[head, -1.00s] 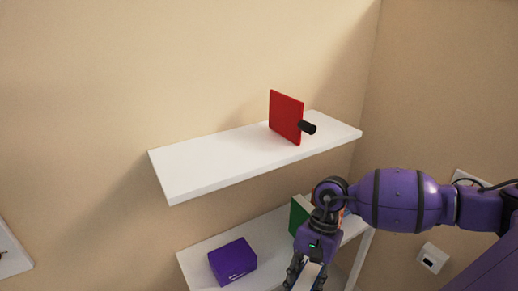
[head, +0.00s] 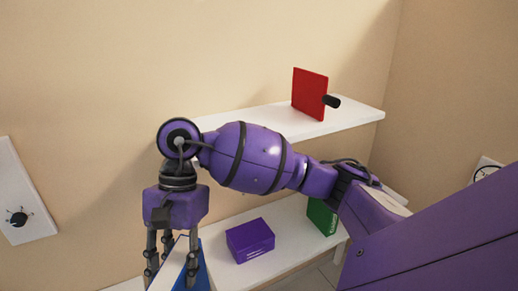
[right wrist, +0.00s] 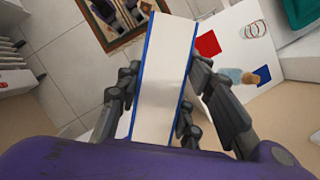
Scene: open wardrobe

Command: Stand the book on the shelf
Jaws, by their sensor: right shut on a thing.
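The book, with a blue cover and white page edges, is in my right gripper (head: 172,268). Its lower part runs out of the bottom of the head view, where the blue cover (head: 203,270) shows. In the right wrist view the book (right wrist: 163,65) stands lengthwise between the fingers, which press on both covers. The white upper shelf (head: 355,118) is behind and above the gripper, and my right arm hides its left part. The white lower shelf (head: 281,248) is right of the gripper. My left gripper is not in view.
A red upright panel with a black knob (head: 310,93) stands on the upper shelf. A purple box (head: 251,241) and a green item (head: 322,217) are on the lower shelf. A wall plate with a dial (head: 20,195) is at the left. The wrist view shows a bottle (right wrist: 231,76).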

